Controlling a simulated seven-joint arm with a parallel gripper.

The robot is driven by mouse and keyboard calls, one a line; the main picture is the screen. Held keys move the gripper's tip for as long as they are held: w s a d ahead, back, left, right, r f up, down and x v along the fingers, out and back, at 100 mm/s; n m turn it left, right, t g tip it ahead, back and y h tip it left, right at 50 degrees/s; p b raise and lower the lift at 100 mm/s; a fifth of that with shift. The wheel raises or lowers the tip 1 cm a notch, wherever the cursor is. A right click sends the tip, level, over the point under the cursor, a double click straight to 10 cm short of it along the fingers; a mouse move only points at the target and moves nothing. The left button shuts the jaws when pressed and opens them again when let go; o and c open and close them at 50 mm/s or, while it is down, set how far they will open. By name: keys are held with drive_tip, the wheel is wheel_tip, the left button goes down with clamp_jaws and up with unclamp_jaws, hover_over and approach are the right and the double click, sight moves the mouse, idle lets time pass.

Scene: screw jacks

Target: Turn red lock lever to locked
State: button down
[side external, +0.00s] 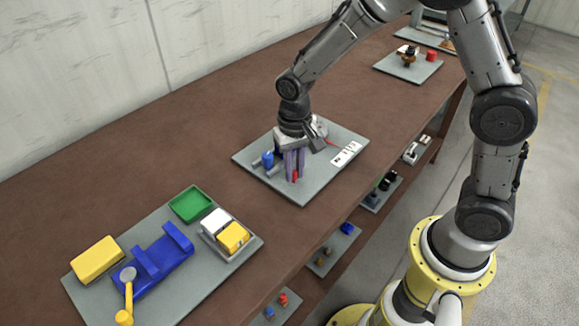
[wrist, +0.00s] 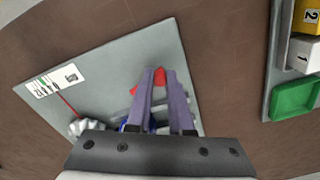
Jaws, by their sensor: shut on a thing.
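The red lock lever (side external: 295,175) stands on a grey plate (side external: 309,190) in the middle of the bench, mostly covered by my gripper. In the wrist view its red end (wrist: 160,76) shows between the fingertips, and another red part shows just left of the fingers. My gripper (wrist: 156,75) points down with its purple fingers shut on the lever; it also shows in the side external view (side external: 294,176). A blue part (side external: 267,159) stands beside the fingers. The rest of the mechanism is hidden behind the gripper.
A white marked card (side external: 347,153) lies on the same plate, with a thin red pointer (wrist: 67,104) near it. Another plate at the front left carries a blue fixture (side external: 153,262), a green tray (side external: 190,204) and yellow blocks. Bare brown bench separates the plates.

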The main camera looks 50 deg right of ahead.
drive_tip(key=n, duration=0.2)
drive_tip(key=s+d+n, duration=0.1)
drive_tip(key=s+n, duration=0.1)
drive_tip(key=n, duration=0.1)
drive_tip(key=shift+d+n, duration=0.25)
drive_tip(key=shift+n, duration=0.05)
drive_tip(key=shift+s+d+n, duration=0.3)
drive_tip(key=shift+d+n, duration=0.15)
drive_tip(key=shift+n, duration=0.6)
drive_tip(key=shift+s+d+n, duration=0.3)
drive_tip(key=shift+d+n, duration=0.15)
drive_tip(key=shift+n, duration=0.6)
drive_tip(key=c, duration=0.8)
unclamp_jaws()
wheel_tip(320, 180, up, 14)
drive_tip(key=shift+f, duration=0.1)
